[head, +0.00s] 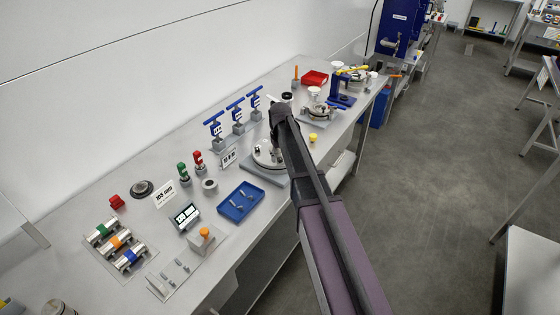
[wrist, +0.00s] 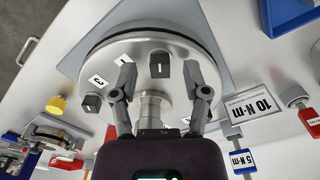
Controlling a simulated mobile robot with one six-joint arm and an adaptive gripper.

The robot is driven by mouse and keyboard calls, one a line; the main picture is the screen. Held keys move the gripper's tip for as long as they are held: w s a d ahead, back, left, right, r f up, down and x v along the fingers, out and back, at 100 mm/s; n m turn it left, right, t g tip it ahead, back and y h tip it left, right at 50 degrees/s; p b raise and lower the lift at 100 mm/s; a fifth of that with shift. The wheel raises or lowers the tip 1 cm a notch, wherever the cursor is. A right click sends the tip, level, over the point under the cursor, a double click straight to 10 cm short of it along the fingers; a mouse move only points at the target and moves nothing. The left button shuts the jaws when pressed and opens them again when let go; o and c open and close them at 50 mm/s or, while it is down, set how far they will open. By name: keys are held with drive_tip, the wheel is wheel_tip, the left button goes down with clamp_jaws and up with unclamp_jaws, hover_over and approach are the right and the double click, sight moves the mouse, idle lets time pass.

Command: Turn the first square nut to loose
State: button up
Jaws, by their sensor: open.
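A round metal flange (wrist: 115,45) with a dark rim fills the middle of the wrist view. It also shows in the head view (head: 262,160), partly hidden by my arm. On it stand dark square nuts: one at the top centre (wrist: 159,65), one at the right (wrist: 192,72) and one at the left (wrist: 92,102). A label reading 1 (wrist: 121,59) lies left of the top nut; which nut it marks is unclear. My gripper (wrist: 164,86) is open above the flange, its fingers either side of the metal centre post (wrist: 153,108). No nut is clearly between the fingertips.
A 10 N·m sign (wrist: 252,104) and blue and red-handled tools stand right of the flange in the wrist view. A yellow knob (wrist: 57,104) is at the left. In the head view, a blue tray (head: 240,202) and blue T-handled tools (head: 236,112) stand near the flange.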

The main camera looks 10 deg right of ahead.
drive_tip(key=shift+f, duration=0.2)
clamp_jaws()
drive_tip(key=shift+n, duration=2.7)
unclamp_jaws()
drive_tip(key=shift+m, duration=0.5)
